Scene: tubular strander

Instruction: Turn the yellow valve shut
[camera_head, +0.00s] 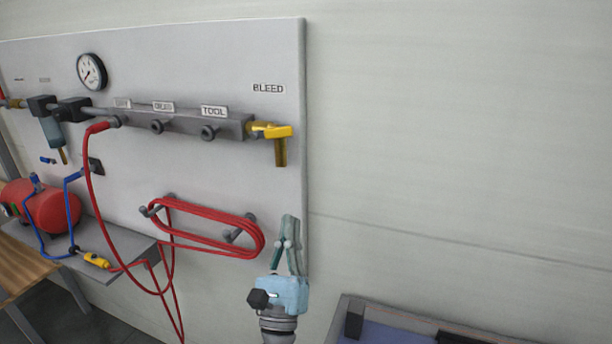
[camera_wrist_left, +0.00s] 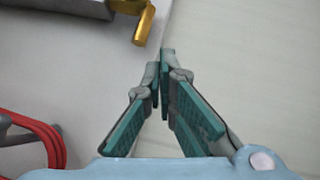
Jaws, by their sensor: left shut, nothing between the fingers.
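The yellow valve (camera_head: 272,131) sits at the right end of the grey manifold bar, under the BLEED label. Its flat yellow handle points to the right, and a brass-coloured outlet hangs down below it. The outlet (camera_wrist_left: 145,25) also shows at the top of the left wrist view, where most of the valve is cut off. My left gripper (camera_head: 290,218) is below the valve, apart from it, with its fingers pointing up. Its fingertips (camera_wrist_left: 165,60) are together and hold nothing. My right gripper is not in view.
The manifold (camera_head: 180,121) runs along the grey panel (camera_head: 200,60). A coiled red hose (camera_head: 205,228) hangs on hooks left of my left gripper. A red tank (camera_head: 50,205) stands on a shelf at left. A dark-edged case (camera_head: 400,325) is at lower right. The wall right of the panel is clear.

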